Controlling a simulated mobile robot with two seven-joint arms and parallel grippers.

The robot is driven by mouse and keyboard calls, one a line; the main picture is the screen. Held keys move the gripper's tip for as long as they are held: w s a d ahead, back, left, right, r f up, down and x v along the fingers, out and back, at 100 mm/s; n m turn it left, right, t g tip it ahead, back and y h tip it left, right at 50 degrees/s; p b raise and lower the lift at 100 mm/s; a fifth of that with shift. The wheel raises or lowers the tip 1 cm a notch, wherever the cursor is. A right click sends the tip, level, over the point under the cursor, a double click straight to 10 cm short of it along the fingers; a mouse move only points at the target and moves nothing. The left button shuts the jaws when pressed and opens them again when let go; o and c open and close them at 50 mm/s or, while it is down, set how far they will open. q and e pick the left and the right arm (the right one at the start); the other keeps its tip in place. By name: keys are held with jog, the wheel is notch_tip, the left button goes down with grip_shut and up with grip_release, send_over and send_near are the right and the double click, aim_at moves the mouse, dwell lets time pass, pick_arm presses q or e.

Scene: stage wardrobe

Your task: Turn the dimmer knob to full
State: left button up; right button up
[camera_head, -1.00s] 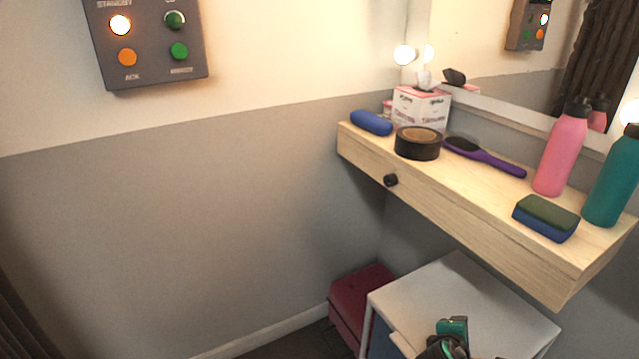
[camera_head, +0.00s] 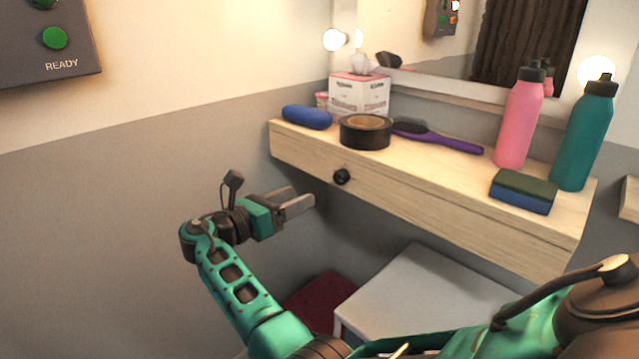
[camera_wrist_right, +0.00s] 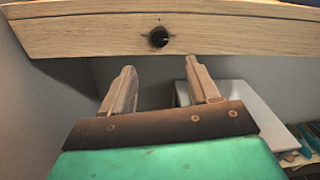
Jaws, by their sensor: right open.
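The dimmer knob (camera_head: 341,176) is a small round black knob on the front face of the pale wooden shelf. It also shows in the right wrist view (camera_wrist_right: 158,37), above and between the fingertips. My right gripper (camera_head: 300,202) is open and empty, to the left of the knob and a little below it, apart from it. In the right wrist view its two fingers (camera_wrist_right: 160,82) point toward the shelf front with a gap between them. Any pointer mark on the knob is too small to read. My left gripper is not in view.
The wooden shelf (camera_head: 440,212) holds a blue case, black tape roll, tissue box, purple brush, sponge, and pink and teal bottles. A white cabinet (camera_head: 430,290) and a dark red box (camera_head: 322,297) stand below. A grey wall panel (camera_head: 60,75) is at upper left.

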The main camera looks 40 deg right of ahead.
aim_at(337, 180)
jog(key=d+b, duration=0.1)
jog(key=d, duration=0.9)
jog(key=shift+w+f, duration=0.1)
jog(key=shift+w, duration=0.05)
jog(key=shift+d, duration=0.65)
jog(key=c, duration=1)
jog(key=shift+c, duration=0.2)
